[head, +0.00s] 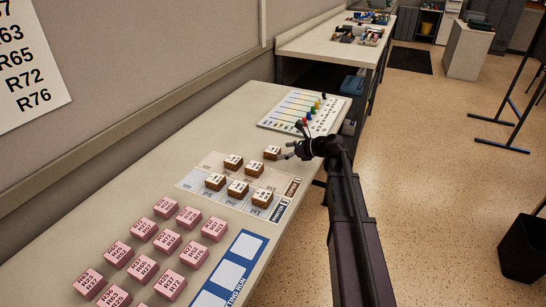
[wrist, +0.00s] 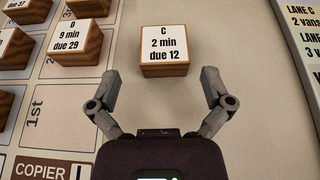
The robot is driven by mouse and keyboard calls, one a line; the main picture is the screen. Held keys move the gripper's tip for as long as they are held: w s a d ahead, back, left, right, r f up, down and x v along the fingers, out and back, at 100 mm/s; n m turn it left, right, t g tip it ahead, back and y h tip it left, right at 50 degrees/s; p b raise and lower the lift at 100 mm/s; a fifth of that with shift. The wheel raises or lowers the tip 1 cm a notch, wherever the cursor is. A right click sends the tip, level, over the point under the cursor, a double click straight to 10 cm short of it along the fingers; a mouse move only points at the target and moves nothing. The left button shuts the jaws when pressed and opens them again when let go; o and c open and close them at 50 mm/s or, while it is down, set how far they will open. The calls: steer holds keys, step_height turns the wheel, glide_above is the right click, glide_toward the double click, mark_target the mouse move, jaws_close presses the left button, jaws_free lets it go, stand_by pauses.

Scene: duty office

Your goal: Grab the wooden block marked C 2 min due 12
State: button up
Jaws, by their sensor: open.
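The wooden block marked C 2 min due 12 (wrist: 164,50) sits on the table, straight ahead of my gripper in the wrist view. Its white top label is readable and its brown wooden side faces me. In the head view this block (head: 272,153) stands apart from the other wooden blocks, just left of my gripper (head: 291,149). My gripper (wrist: 161,84) is open and empty, with its two fingers spread to either side, just short of the block. The block does not appear to be touched.
Several other wooden blocks, including D 9 min due 29 (wrist: 74,47), stand on the printed mat (wrist: 42,113) to the left. A lane board (head: 300,112) lies farther along the table. Pink blocks (head: 166,241) fill the near end. Bare tabletop surrounds block C.

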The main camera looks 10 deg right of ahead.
mark_target(276, 151)
steer(key=shift+w+a+f, duration=0.15)
steer(key=shift+w+a, duration=0.1)
steer(key=shift+a, duration=0.1)
steer(key=shift+b+x, duration=0.95)
steer(key=shift+x, duration=1.65)
steer(key=shift+w+d, duration=0.1)
steer(key=shift+w, duration=0.1)
steer(key=c, duration=1.1)
